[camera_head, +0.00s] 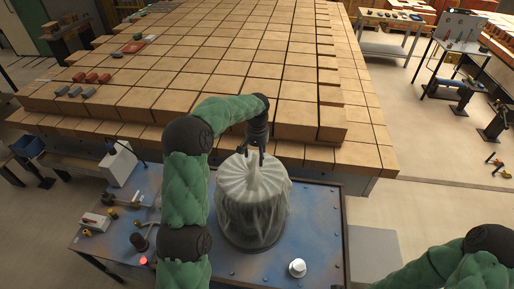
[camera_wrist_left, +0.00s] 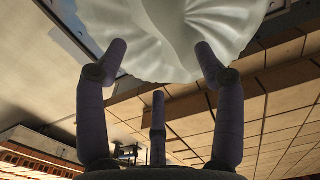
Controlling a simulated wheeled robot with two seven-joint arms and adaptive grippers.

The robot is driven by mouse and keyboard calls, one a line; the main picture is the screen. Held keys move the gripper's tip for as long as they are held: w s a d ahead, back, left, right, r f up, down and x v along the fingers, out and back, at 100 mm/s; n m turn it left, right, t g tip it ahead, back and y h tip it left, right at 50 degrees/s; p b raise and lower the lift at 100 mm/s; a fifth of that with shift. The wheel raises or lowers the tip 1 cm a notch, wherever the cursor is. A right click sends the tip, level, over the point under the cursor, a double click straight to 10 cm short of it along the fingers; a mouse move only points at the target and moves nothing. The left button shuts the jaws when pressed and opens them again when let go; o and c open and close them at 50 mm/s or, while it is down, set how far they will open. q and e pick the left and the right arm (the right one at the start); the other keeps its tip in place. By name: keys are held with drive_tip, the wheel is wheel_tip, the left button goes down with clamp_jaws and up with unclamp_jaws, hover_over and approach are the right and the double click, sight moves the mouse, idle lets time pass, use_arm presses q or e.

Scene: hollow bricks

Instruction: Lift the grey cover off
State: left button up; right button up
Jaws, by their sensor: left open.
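The grey cover (camera_head: 253,205) is a pale, pleated cloth draped over a round thing on the blue table (camera_head: 318,215). What lies under it is mostly hidden; a dark round base shows below its hem. My left gripper (camera_head: 255,155) is at the far top edge of the cover, pointing down. In the left wrist view the cover (camera_wrist_left: 180,35) fills the top, and the open fingers (camera_wrist_left: 160,60) stand apart at its edge with no cloth clearly pinched between them. Whether the fingertips touch the cloth I cannot tell. My right arm shows at the bottom right, its gripper out of view.
A white box (camera_head: 118,163), a red button (camera_head: 144,261) and small fittings are on the left. A big stack of hollow bricks (camera_head: 220,75) rises behind the table.

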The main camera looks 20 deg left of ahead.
use_arm(q)
drive_tip(key=shift+s+d+f, duration=0.1)
drive_tip(key=shift+s+f, duration=0.15)
drive_tip(key=shift+f, duration=0.2)
wheel_tip(320, 180, down, 9)
drive_tip(key=shift+s+r+p, duration=0.1)
drive_tip(key=shift+p, duration=0.75)
drive_tip(key=shift+f, duration=0.25)
clamp_jaws()
drive_tip(key=shift+r+p, duration=1.6)
drive_tip(key=shift+r, duration=2.6)
drive_tip(key=shift+r+p, duration=2.4)
drive_tip(key=shift+r, duration=2.9)
wheel_tip(320, 180, up, 22)
hover_over(257, 169)
drive_tip(key=shift+s+f, duration=0.1)
drive_tip(key=shift+f, duration=0.1)
